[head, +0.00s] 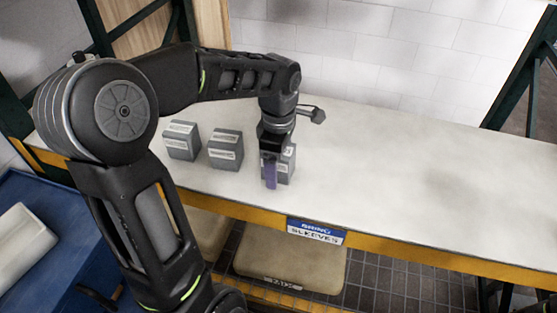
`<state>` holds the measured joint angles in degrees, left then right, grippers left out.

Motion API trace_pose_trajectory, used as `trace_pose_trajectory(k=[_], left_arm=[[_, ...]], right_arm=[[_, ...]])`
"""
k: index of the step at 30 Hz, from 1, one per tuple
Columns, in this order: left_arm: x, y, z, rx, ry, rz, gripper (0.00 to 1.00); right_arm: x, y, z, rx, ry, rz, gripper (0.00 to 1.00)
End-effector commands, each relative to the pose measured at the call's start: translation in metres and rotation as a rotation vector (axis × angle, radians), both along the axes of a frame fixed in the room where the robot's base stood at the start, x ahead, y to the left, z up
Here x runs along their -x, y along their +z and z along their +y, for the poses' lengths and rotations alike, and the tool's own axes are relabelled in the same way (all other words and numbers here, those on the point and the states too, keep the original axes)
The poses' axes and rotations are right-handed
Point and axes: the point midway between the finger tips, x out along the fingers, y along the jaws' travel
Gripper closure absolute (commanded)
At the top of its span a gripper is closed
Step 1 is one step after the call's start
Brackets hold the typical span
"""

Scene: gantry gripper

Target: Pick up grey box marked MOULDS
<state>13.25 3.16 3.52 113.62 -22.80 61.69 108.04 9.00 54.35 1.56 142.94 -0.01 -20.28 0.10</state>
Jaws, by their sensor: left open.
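Three small grey boxes with pale labels stand in a row on the white shelf top. They are the left box (182,141), the middle box (226,150) and the right box (286,165). The labels are too small to read, so I cannot tell which one is marked MOULDS. My left gripper (270,172) is open and points down at the right box, hiding part of it. A purple finger shows in front of that box. I cannot tell whether the fingers touch it. My right gripper is out of view.
The white shelf top (420,185) is clear to the right of the boxes. Its yellow front edge carries a blue and white sign (316,231). A tan container (290,262) sits below. A tiled wall (400,45) stands behind, and a blue surface (60,215) is at left.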

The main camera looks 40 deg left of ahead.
Motion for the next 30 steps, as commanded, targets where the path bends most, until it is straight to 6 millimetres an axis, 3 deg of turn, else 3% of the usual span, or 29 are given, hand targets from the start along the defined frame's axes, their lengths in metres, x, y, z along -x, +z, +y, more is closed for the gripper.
trace_pose_trajectory(k=[6,30], left_arm=[[-0.0001,0.0003,0.0000,0.000,0.000,0.000,0.20],[-0.0001,0.0003,0.0000,0.000,0.000,0.000,0.85]], right_arm=[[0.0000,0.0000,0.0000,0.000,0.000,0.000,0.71],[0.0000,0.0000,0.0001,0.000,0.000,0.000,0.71]])
